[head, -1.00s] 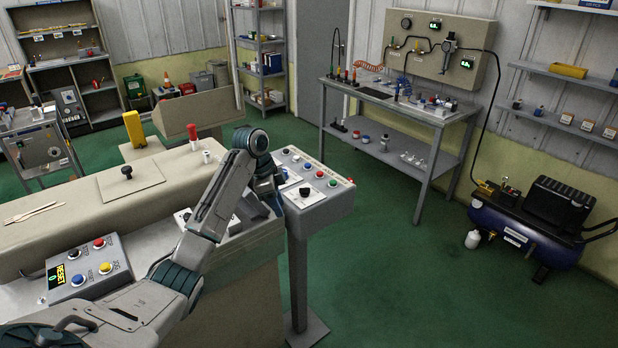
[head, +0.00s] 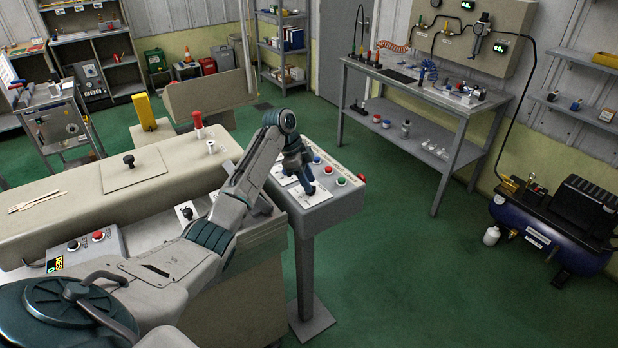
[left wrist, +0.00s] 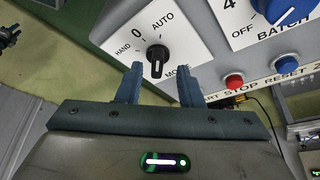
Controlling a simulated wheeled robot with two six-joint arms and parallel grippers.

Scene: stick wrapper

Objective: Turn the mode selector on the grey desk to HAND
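The mode selector (left wrist: 157,58) is a black knob with a white line, on a white plate (left wrist: 115,30) marked HAND, 0 and AUTO. In the left wrist view the knob's bar runs nearly up and down, its upper end towards AUTO. My left gripper (left wrist: 161,72) is open, with one blue finger on each side of the knob's near end; contact is not visible. In the head view my left gripper (head: 308,188) is over the selector's plate on the grey desk (head: 325,219) and largely hides the knob. My right gripper is not in view.
A blue BATCH knob (left wrist: 290,8), a red button (left wrist: 234,82) and a blue button (left wrist: 285,62) lie right of the selector in the wrist view. A beige console (head: 130,205) with another black knob (head: 129,160) stands left of the desk.

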